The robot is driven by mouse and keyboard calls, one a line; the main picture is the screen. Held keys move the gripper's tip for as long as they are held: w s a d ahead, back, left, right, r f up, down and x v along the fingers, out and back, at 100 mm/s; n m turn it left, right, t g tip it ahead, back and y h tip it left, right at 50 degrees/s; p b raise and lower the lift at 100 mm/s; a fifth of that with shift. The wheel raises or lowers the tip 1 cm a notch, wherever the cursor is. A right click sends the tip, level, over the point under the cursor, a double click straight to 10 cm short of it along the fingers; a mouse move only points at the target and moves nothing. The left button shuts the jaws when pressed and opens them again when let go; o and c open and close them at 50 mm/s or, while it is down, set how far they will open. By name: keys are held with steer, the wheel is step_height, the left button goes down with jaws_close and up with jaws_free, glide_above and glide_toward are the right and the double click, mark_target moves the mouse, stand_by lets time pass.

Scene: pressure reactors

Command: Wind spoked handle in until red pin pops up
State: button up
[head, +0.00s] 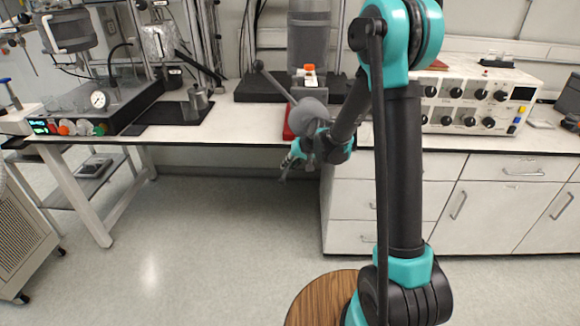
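The spoked handle (277,82) is at the bench's front edge in the head view. One dark spoke with a ball end points up and left from a grey rounded hub (309,113). A red part (288,132) shows just left of the hub. My gripper (286,168) is in front of and below the hub, at the bench edge. It is small and partly merged with the wrist, so its finger opening and any contact with the handle are unclear. I cannot make out the red pin. A small white item with an orange-red top (309,70) stands behind the hub.
A grey cylindrical vessel (309,40) stands behind the handle. A control box with knobs (470,100) is on the right of the bench. Another reactor stand with a gauge (98,99) is at left. Drawers (365,206) lie below my wrist; the floor at left is open.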

steer(key=o, duration=0.3)
steer(key=v, duration=1.2)
stand_by(1.2)
steer(key=s+d+f+h, duration=0.2)
steer(key=s+d+f, duration=0.1)
steer(key=s+d, duration=0.6)
steer(key=s+d+f+m+h, duration=0.1)
steer(key=s+d+f+h, duration=0.2)
steer(key=s+d, duration=0.6)
steer(key=s+f, duration=0.1)
steer(key=s, duration=0.7)
steer(key=shift+h, duration=0.3)
steer(key=shift+r, duration=0.1)
stand_by(0.8)
